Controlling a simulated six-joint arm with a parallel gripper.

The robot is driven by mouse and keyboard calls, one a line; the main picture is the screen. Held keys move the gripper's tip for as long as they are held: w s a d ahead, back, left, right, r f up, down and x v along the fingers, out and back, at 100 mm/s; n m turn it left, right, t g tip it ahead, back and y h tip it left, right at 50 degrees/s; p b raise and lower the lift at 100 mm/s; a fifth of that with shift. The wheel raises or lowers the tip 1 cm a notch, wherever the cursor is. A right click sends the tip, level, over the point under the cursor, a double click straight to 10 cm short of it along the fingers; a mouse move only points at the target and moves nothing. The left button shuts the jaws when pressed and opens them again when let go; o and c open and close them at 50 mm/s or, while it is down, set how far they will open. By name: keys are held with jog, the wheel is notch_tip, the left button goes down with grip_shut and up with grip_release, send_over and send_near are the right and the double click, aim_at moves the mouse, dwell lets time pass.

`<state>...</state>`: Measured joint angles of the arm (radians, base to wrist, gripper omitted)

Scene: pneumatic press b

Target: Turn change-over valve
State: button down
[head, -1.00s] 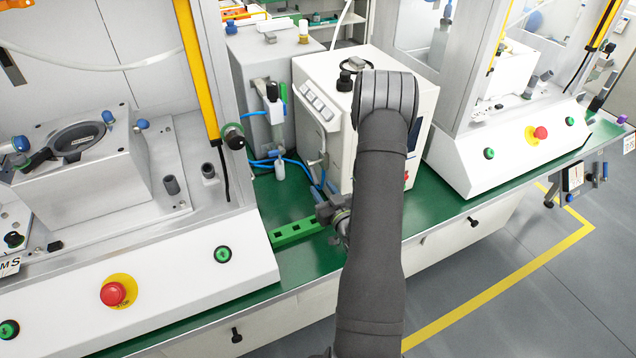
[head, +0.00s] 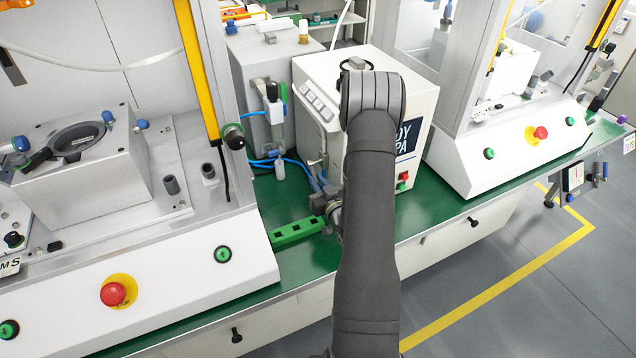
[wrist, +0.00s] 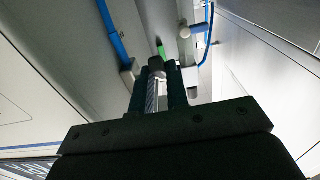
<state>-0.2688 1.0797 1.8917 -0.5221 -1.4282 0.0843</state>
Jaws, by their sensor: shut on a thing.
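My gripper (head: 322,192) is low beside the left side of the white box, partly hidden by my dark arm. A grey metal fitting (head: 318,166) with blue tubes stands right at it, and I take this as the change-over valve. In the wrist view my two dark fingers (wrist: 159,72) are closed around a light, narrow piece (wrist: 154,96), which looks like the valve's handle. The join between handle and valve body is too dark and small to tell. A small green part (wrist: 161,48) shows just beyond the fingertips.
The white box (head: 328,75) stands close on the right. Blue tubes (head: 262,163) and a grey filter unit (head: 273,110) are behind. A green slotted bar (head: 297,231) lies in front on the green bench. Sloped consoles flank both sides.

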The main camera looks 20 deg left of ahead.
jog(key=shift+w+a+f+t+y, duration=0.15)
jog(key=shift+f+t+y, duration=0.25)
jog(key=shift+t+y, duration=0.1)
jog(key=c, duration=1.4)
grip_release()
jog(key=v, duration=1.7)
